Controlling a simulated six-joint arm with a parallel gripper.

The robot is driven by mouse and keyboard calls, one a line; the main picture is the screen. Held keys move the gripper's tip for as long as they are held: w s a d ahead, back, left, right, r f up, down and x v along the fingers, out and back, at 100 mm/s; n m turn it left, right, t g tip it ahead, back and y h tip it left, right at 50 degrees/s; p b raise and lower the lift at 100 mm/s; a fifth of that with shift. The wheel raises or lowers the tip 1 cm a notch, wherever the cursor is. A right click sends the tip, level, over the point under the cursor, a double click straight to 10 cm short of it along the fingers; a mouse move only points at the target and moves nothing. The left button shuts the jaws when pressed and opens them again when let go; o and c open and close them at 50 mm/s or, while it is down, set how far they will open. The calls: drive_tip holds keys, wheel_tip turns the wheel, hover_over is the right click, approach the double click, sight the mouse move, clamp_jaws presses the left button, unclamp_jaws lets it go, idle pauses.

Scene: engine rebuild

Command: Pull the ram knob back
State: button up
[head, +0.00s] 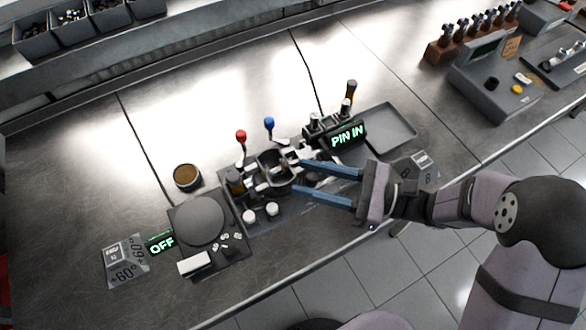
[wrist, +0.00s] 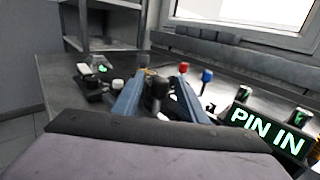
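A dark press-like fixture (head: 272,168) stands mid-bench in the head view, with a red-knobbed lever (head: 241,135) and a blue-knobbed lever (head: 269,123) at its back. My gripper (head: 299,177) reaches in from the right with its two blue fingers apart, their tips at the fixture's right side. In the wrist view a black knob (wrist: 160,86) shows between the fingers of my gripper (wrist: 157,82); it looks like the ram knob, but I cannot tell for sure. Whether a finger touches it is unclear. The red knob (wrist: 183,68) and blue knob (wrist: 207,76) stand beyond.
A round plate unit (head: 201,221) and a lit "OFF" sign (head: 161,243) are at left. A brown-topped cup (head: 187,176) stands behind them.

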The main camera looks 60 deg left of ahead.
sight(293, 174)
drive_tip(key=shift+p+x, duration=0.5)
drive_tip(key=shift+x, duration=1.55)
